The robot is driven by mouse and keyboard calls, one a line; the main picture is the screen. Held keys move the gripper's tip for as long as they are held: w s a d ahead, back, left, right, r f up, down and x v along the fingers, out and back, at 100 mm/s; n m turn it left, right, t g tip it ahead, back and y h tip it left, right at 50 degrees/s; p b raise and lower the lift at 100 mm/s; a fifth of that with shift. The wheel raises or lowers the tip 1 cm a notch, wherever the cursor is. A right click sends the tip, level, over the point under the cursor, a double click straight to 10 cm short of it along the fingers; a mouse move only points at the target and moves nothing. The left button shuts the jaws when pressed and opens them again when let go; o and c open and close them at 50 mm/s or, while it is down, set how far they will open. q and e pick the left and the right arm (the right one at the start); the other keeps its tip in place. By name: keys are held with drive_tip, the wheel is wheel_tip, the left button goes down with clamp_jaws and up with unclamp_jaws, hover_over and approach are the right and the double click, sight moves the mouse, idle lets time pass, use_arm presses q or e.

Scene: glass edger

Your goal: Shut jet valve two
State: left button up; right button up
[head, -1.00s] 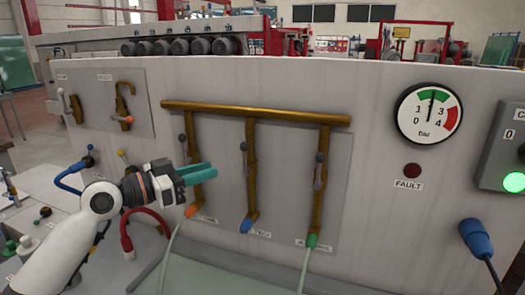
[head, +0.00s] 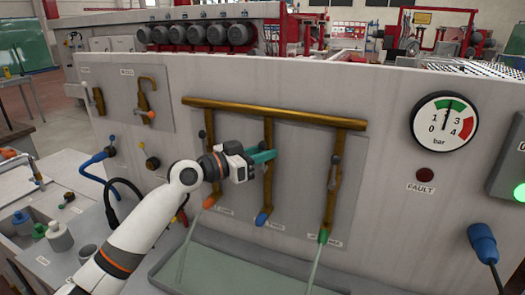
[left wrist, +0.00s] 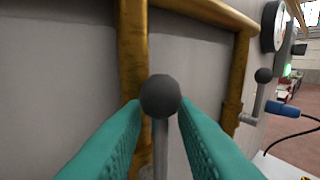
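My left gripper (head: 265,157) is at the middle brass pipe (head: 268,185) on the panel, the one ending in a blue nozzle (head: 262,219). The fingers are open. In the head view this lever is mostly hidden by the gripper. No stream shows below the blue nozzle. My right gripper is not in view.
The left pipe ends in an orange nozzle (head: 209,202), the right in a green nozzle (head: 323,236); pale streams hang below both. The right lever (head: 335,172) stands close by. A gauge (head: 444,122), fault lamp (head: 424,174) and blue plug (head: 482,240) are further right.

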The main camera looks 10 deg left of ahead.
use_arm(q)
drive_tip(key=shift+c, duration=0.3)
clamp_jaws()
drive_tip(key=shift+r, duration=0.1)
